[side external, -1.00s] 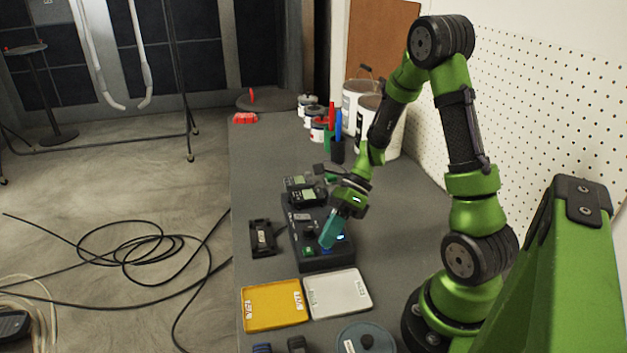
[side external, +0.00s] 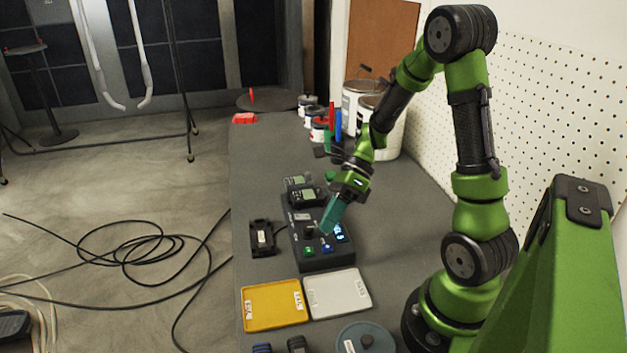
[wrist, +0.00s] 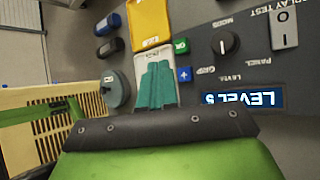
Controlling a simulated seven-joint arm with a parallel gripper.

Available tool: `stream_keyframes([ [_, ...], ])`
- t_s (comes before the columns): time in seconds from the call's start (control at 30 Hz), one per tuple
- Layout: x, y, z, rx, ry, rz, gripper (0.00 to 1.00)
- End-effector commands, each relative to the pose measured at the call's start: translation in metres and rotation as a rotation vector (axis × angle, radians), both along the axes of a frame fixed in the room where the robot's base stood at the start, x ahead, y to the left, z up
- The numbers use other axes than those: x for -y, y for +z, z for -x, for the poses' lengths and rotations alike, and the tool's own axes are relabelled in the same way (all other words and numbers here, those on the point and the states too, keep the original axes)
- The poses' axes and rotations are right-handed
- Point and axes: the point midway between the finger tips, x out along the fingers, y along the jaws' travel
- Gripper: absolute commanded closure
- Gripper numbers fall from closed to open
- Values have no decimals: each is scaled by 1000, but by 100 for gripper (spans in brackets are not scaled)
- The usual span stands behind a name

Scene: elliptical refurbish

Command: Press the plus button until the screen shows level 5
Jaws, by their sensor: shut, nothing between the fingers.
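The dark control box (side external: 318,263) sits on the bench with a blue plus button (side external: 327,247), a green button (side external: 309,251) and a lit blue screen (side external: 341,232). In the wrist view the plus button (wrist: 184,74) is uncovered, beside the green button (wrist: 181,46). The screen (wrist: 243,98) appears upside down there and seems to read LEVEL 5. A dark knob (wrist: 226,41) and a rocker switch (wrist: 285,28) are also on the panel. My gripper (side external: 326,229) has its teal fingers shut and empty, raised above the box and apart from the plus button.
A yellow tray (side external: 274,307) and a white tray (side external: 338,294) lie in front of the box. A round grey lid (side external: 366,342) is nearer. A small black holder (side external: 263,238) lies left of the box, handheld meters (side external: 308,195) behind. The bench right of the box is clear.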

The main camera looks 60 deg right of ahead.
Motion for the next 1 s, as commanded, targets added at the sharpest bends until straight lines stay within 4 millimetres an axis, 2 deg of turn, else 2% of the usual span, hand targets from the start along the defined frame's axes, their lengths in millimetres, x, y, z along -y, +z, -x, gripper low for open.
stream_keyframes([
  [0.1, 0, 13, 0, 2, 0, 2, 100],
  [0.3, 0, 25, 0, 0, 1, 2, 100],
  [1.0, 1, 24, 0, 24, 24, 10, 100],
])
